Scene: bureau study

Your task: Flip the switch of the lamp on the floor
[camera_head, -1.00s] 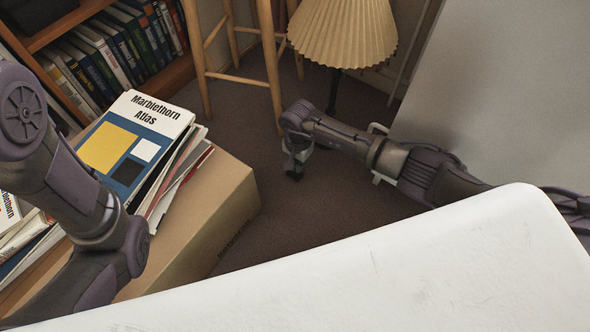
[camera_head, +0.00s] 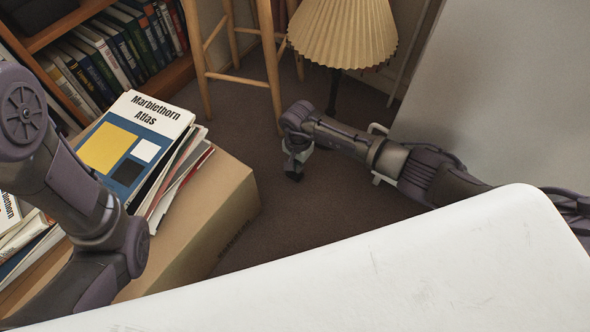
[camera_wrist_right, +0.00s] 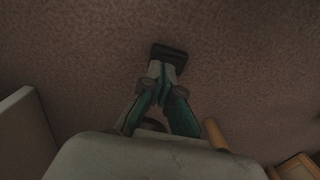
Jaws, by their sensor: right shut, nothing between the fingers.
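The floor lamp has a pleated cream shade (camera_head: 342,38) at the top centre of the head view. Its dark pole (camera_head: 333,92) runs down behind my right forearm, which hides its base. My right gripper (camera_head: 293,174) points down near the carpet, left of the pole, with its fingers shut and nothing held. In the right wrist view the closed teal fingers (camera_wrist_right: 160,75) point at the carpet. A dark block shows at their tips; I cannot tell whether it is the switch or the finger pads. My left arm shows at the left edge, but its gripper is out of view.
A cardboard box (camera_head: 235,192) with stacked books, topped by the Marblethorn Atlas (camera_head: 128,140), stands at left. A wooden stool (camera_head: 238,78) and a bookshelf (camera_head: 60,32) are behind. A grey panel (camera_head: 480,100) stands at right. Some carpet (camera_head: 310,215) is clear below the gripper.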

